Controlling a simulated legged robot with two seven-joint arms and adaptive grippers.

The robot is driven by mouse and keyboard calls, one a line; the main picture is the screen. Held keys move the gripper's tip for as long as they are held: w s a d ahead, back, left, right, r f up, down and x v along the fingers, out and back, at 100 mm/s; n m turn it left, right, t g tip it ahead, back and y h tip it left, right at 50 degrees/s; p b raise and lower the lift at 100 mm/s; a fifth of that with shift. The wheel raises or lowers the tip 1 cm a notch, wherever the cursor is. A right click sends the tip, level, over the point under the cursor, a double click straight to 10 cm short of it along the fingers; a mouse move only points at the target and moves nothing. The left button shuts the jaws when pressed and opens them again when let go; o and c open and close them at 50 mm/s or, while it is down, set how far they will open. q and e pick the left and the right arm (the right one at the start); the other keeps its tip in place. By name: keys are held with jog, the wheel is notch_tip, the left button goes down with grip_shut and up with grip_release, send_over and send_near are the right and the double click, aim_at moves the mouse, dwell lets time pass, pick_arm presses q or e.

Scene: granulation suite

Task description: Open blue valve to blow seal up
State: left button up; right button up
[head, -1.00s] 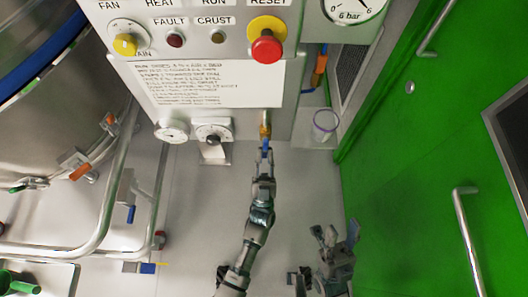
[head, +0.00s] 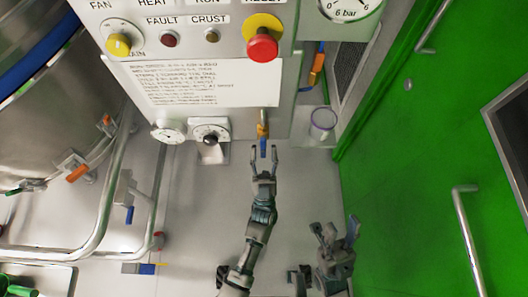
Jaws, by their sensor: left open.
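The valve with the blue handle (head: 263,148) hangs below the control panel's lower edge, on a brass fitting (head: 263,130). The handle points down, in line with the pipe. My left gripper (head: 263,164) is open just below the handle, its fingertips spread to either side of the handle's lower end. Nothing is held in it, and I cannot tell whether a fingertip touches the handle. My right gripper (head: 334,236) is lower right, clear of the valve, with its fingers apart and empty.
Other blue-handled valves (head: 130,214) are at lower left near steel pipes. A clear cup (head: 322,122) stands right of the valve. A green door (head: 420,150) fills the right.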

pick_arm(q)
jog(key=shift+f, duration=0.1)
jog(key=shift+s+f, duration=0.25)
jog(key=v, duration=1.1)
